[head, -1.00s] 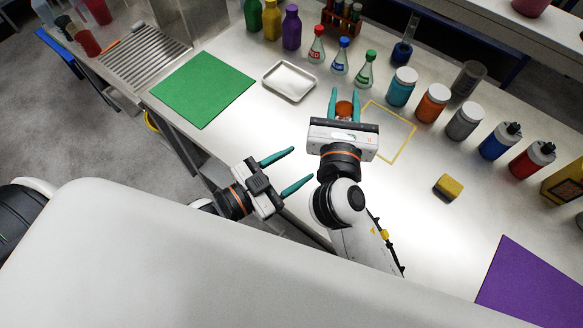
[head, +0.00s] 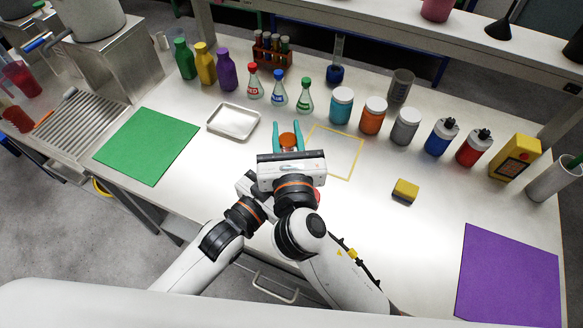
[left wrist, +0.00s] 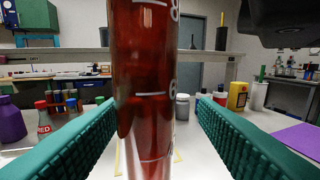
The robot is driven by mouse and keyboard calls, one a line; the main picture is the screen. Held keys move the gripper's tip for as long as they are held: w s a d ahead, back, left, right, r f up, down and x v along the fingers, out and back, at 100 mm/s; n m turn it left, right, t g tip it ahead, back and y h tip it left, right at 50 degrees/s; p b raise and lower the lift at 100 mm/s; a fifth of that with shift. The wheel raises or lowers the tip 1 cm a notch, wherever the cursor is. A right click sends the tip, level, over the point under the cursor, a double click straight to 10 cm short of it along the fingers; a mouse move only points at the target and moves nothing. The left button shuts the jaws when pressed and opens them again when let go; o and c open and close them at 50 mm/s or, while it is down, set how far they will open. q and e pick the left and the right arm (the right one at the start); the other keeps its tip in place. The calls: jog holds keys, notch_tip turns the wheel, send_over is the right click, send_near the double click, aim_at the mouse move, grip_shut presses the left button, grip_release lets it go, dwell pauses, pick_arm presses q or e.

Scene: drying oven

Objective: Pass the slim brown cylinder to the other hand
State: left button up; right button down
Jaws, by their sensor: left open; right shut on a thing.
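The slim brown cylinder (head: 288,140) shows in the head view as an orange-brown top between the teal fingers of my right gripper (head: 287,130), which is shut on it. In the left wrist view the cylinder (left wrist: 143,90) stands upright, large and close, with white graduation marks and reddish-brown content. My left gripper (left wrist: 155,112) is open, with one teal finger on each side of the cylinder and visible gaps between. In the head view the left gripper is mostly hidden behind the right one. The cylinder's lower end is out of sight.
A yellow outlined square (head: 346,170) lies on the bench right of the grippers. A metal tray (head: 213,128), flasks (head: 280,98) and jars (head: 341,107) stand behind. A yellow block (head: 405,191), green mat (head: 147,147) and purple mat (head: 508,280) lie on the bench.

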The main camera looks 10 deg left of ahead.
pick_arm(q)
jog(key=shift+w+d, duration=0.1)
jog(key=shift+w, duration=0.1)
jog(key=shift+s, duration=0.1)
jog(key=c, duration=1.1)
pick_arm(e)
jog(key=c, duration=1)
grip_release()
jog(key=shift+c, duration=0.2)
jog(key=shift+s, duration=0.1)
